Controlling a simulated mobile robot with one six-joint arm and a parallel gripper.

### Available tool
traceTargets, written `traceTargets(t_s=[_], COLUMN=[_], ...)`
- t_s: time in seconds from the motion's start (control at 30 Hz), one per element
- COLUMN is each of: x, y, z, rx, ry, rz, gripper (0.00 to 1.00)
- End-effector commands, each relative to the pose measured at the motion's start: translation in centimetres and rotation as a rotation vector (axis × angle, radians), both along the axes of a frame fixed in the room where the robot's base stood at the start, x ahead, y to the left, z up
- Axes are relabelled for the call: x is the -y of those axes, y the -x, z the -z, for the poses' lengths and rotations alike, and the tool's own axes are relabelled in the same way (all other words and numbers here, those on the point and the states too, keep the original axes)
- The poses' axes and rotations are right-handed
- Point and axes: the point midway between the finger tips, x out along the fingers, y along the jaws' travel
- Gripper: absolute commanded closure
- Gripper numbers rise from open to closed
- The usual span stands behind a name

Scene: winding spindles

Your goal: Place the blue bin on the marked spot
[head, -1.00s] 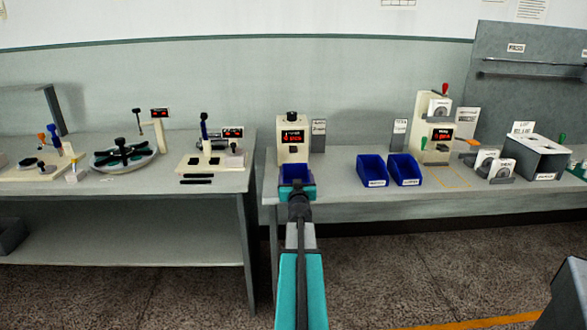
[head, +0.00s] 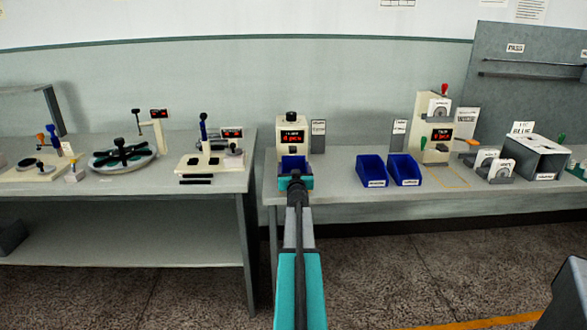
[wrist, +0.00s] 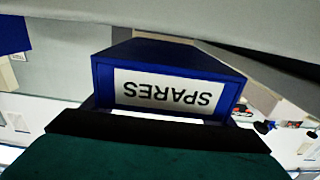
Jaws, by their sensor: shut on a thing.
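A blue bin (wrist: 175,65) with a white label reading SPARES fills the middle of the wrist view, its label upside down there. In the head view this bin (head: 293,163) shows at the front of a cream machine with a red display (head: 292,136). My gripper (head: 295,181) is shut on the bin's near side. My arm hides part of the bin, and I cannot tell whether it touches the bench. A thin yellow outline (head: 465,184) is marked on the bench right of two other blue bins.
The two other blue bins (head: 372,171) (head: 404,169) stand side by side on the right bench (head: 335,190). A second cream machine (head: 434,143) stands behind the outline, and a grey box (head: 535,158) farther right. A gap separates the left bench (head: 215,181).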

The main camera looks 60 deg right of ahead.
Motion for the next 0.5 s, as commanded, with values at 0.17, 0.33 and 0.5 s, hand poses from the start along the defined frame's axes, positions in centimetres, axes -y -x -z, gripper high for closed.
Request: traceTargets(t_s=[0.17, 0.33, 0.5], x=[0.0, 0.6, 1.8], y=[-0.1, -0.5, -1.4], z=[0.0, 0.0, 0.0], rx=[0.001, 0.001, 0.001], ry=[0.001, 0.001, 0.001], rz=[-0.001, -0.001, -0.001], gripper=[0.45, 0.45, 0.45])
